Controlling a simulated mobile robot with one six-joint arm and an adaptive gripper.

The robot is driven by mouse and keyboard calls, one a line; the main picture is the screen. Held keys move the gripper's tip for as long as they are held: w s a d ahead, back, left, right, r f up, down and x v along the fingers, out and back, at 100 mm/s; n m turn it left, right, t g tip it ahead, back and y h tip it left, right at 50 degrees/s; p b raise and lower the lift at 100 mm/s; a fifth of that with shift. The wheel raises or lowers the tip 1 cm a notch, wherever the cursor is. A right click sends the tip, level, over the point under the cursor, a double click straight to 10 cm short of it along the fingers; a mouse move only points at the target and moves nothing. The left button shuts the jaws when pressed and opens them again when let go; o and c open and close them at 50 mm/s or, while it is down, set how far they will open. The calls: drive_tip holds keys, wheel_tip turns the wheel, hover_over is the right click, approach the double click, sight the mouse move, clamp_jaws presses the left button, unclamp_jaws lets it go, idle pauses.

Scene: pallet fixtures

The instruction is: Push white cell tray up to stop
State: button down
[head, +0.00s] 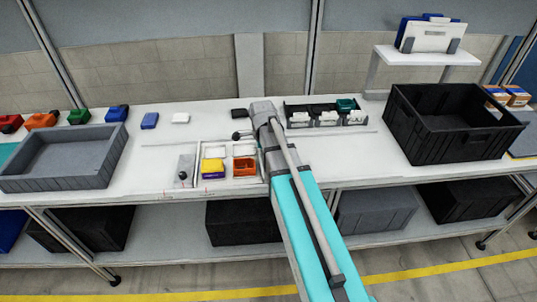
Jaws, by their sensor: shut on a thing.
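The white cell tray (228,160) lies on the bench left of my arm. Other cells look empty. My arm reaches across the bench along the tray's right side, and its wrist end is beyond the tray. My gripper's fingers are hidden or too small to make out there, so what they touch does not show. A small dark knob-like part shows left of the wrist; I cannot tell what it belongs to. I cannot make out the stop.
A grey plate with a black knob (183,176) lies left of the tray. A rack (299,122) with white and green pieces stands right of my wrist. A grey bin (111,158) is at left, a black crate (398,137) at right. Small blocks line the back.

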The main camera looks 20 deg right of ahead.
drive_tip(key=shift+w+a, duration=0.15)
drive_tip(key=shift+a, duration=0.05)
drive_tip(key=shift+d, duration=0.4)
drive_tip(key=d, duration=0.1)
drive_tip(key=s+d, duration=0.1)
drive_tip(key=d+r+p, duration=0.1)
drive_tip(key=shift+s+d, duration=0.2)
drive_tip(key=shift+d, duration=0.05)
wheel_tip(320, 180, up, 9)
drive_tip(key=p, duration=0.9)
drive_tip(key=shift+s, duration=0.1)
drive_tip(key=s+a+n, duration=1.1)
drive_tip(key=s+n, duration=0.1)
drive_tip(key=n, duration=0.9)
drive_tip(key=shift+a, duration=0.2)
